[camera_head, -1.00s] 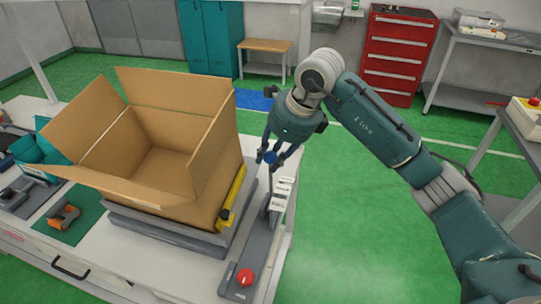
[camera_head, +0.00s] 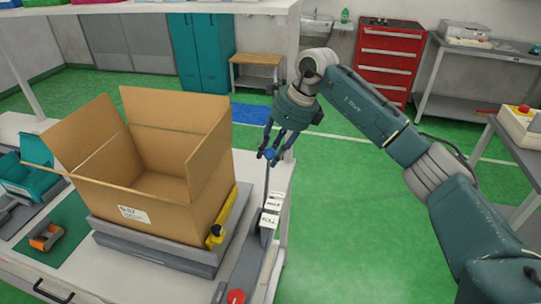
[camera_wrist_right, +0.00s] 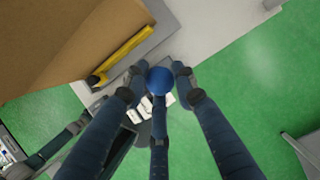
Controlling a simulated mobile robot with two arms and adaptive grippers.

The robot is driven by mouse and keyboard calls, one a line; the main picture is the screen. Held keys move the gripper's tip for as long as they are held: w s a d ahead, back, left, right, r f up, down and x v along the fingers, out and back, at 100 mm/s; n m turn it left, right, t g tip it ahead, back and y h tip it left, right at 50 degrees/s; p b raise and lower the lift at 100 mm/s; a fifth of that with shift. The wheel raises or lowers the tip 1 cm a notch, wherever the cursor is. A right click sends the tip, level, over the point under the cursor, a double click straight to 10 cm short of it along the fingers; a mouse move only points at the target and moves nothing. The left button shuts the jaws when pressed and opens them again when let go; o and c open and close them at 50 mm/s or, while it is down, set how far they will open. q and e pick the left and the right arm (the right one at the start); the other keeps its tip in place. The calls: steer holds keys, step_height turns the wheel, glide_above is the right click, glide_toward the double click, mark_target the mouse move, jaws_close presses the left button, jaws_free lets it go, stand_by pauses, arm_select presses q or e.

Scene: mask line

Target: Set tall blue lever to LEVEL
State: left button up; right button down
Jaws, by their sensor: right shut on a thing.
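The tall blue lever has a round blue knob (camera_head: 270,153) on a thin dark rod. It stands nearly upright on a long grey base at the bench's right edge. White label plates (camera_head: 270,205) sit beside the rod; the front one seems to read FULL, the others are too small to read. My right gripper (camera_head: 272,150) is shut around the knob from above. In the right wrist view the blue knob (camera_wrist_right: 159,80) sits between its dark fingers. The lever's foot is partly hidden there. My left gripper is not in view.
An open cardboard box (camera_head: 165,190) stands on a grey platform left of the lever, with a yellow bar (camera_head: 228,215) between them. A red knob (camera_head: 236,297) is at the base's near end. Green floor lies free to the right.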

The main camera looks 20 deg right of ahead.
steer(key=shift+w+r, duration=0.1)
steer(key=shift+w, duration=0.15)
steer(key=c, duration=1.4)
jaws_free()
steer(key=shift+c, duration=0.2)
steer(key=shift+o, duration=0.2)
steer(key=shift+w+f, duration=0.3)
steer(key=shift+f, duration=0.05)
steer(key=shift+s+r, duration=0.1)
steer(key=shift+r, duration=0.05)
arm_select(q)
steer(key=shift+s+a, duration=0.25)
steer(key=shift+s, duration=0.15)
arm_select(e)
steer(key=v, duration=1.1)
steer(key=shift+d+r, duration=0.15)
steer(key=shift+r, duration=0.15)
